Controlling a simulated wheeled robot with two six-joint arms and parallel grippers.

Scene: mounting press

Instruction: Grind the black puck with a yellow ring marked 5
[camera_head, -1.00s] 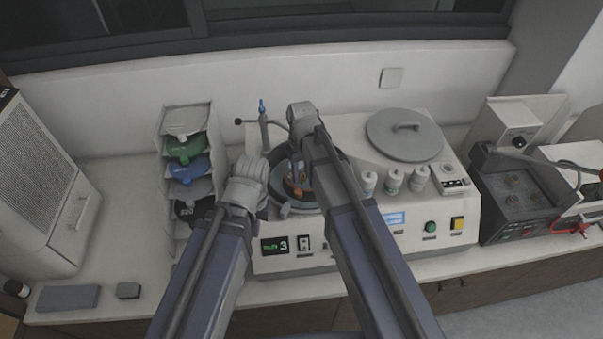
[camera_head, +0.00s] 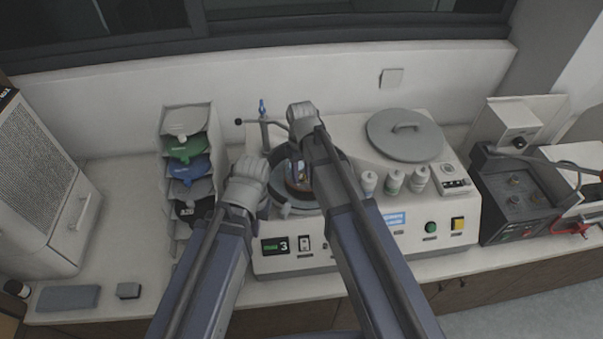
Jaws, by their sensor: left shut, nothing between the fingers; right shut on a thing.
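The grinding machine (camera_head: 345,262) stands mid-bench, with a dark round wheel (camera_head: 283,190) in its bowl at the left. My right gripper (camera_head: 297,182) points down over the wheel, shut on a small dark puck (camera_head: 298,187) with an orange-yellow band. The arm covers part of the puck, and its number cannot be read. I cannot tell whether it touches the wheel. My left gripper (camera_head: 262,205) is shut and empty at the bowl's left front edge, its fingers largely hidden by its wrist. The machine's small display (camera_head: 274,246) shows a 3.
A blue-tipped tap (camera_head: 263,122) stands behind the bowl. A rack (camera_head: 168,145) of coloured discs is close to my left arm. Several white bottles (camera_head: 393,181) and a grey lid (camera_head: 404,135) sit on the machine's right side. Green (camera_head: 431,227) and yellow (camera_head: 458,224) buttons are on its front.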

